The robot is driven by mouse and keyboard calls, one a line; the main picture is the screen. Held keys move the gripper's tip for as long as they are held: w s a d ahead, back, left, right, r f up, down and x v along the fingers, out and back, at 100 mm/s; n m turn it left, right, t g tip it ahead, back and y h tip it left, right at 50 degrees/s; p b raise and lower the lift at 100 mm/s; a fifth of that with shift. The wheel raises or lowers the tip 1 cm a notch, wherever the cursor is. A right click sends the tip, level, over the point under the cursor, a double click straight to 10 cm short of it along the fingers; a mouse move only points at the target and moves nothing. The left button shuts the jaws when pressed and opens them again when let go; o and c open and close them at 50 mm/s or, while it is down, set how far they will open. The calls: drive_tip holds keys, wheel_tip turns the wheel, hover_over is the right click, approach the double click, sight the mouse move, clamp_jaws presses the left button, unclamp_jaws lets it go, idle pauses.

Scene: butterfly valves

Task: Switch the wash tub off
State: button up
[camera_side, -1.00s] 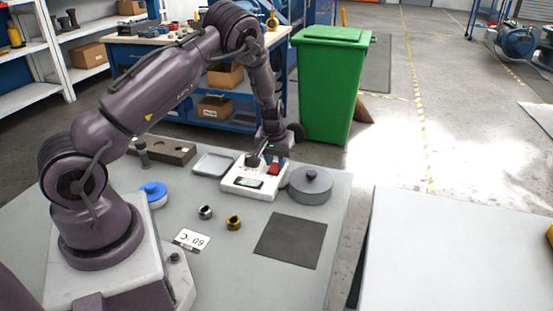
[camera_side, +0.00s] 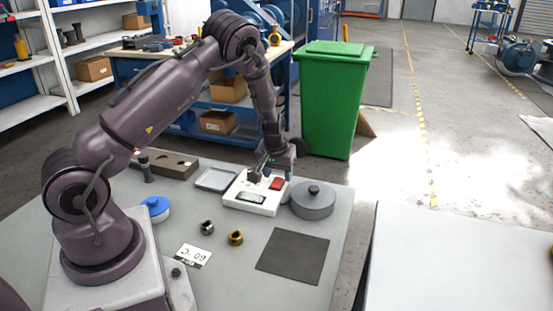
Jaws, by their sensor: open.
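The white wash tub unit (camera_side: 236,201) sits at the back of the grey table. A dark display (camera_side: 251,199) shows on its front, and a red switch (camera_side: 277,184) is at its right rear. I cannot read the display or tell which way the switch is set. My gripper (camera_side: 276,176) is open and empty, pointing down over the back of the unit, close to the red switch. I cannot tell whether a fingertip touches the unit. The gripper partly hides the unit's rear edge.
A round grey lidded pot (camera_side: 312,203) stands close to the unit's right. A shallow tray (camera_side: 214,180) is to its left. Two small fittings (camera_side: 235,238), a "60 C" card (camera_side: 193,255) and a dark mat (camera_side: 292,257) lie in front. A blue-topped object (camera_side: 155,208) stands near my base.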

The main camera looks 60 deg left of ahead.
drive_tip(key=v, duration=1.2)
drive_tip(key=s+d+r+m+t+h, duration=0.2)
drive_tip(key=s+d+r+m, duration=0.7)
drive_tip(key=s+d+r, duration=1)
drive_tip(key=shift+s+d+t, duration=0.5)
drive_tip(key=shift+d+t, duration=0.2)
drive_tip(key=shift+d, duration=0.05)
